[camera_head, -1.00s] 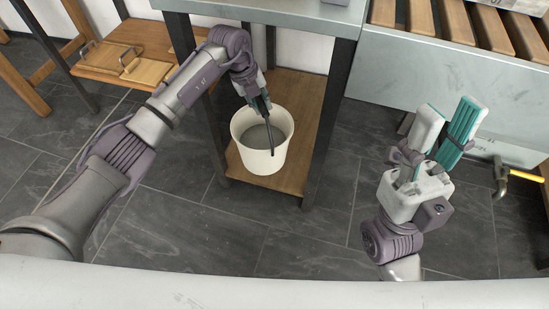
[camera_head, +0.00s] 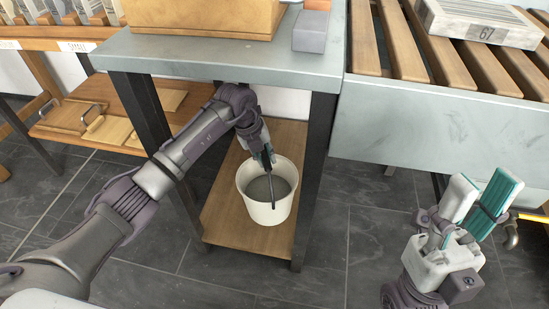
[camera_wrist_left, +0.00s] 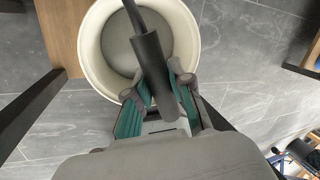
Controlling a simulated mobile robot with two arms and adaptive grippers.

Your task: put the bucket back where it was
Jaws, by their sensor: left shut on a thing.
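The white bucket (camera_head: 268,211) stands upright at the front part of the low wooden shelf (camera_head: 222,205) under the grey-topped table. Grey contents show inside it. My left gripper (camera_head: 268,158) is above the bucket's far rim, shut on its dark handle. In the left wrist view the gripper (camera_wrist_left: 160,100) is closed around the dark grip of the handle (camera_wrist_left: 152,62), and the bucket (camera_wrist_left: 188,38) lies beyond it with the shelf (camera_wrist_left: 62,35) at its side. My right gripper (camera_head: 482,200) is open and empty at the right, away from the bucket.
The table (camera_head: 215,62) carries a wooden box (camera_head: 205,15) and a small grey block (camera_head: 311,30). Its dark legs (camera_head: 315,170) flank the shelf. A slatted roller bed (camera_head: 440,60) stands at the right. A low shelf with boards (camera_head: 105,125) is at the left. The floor in front is clear.

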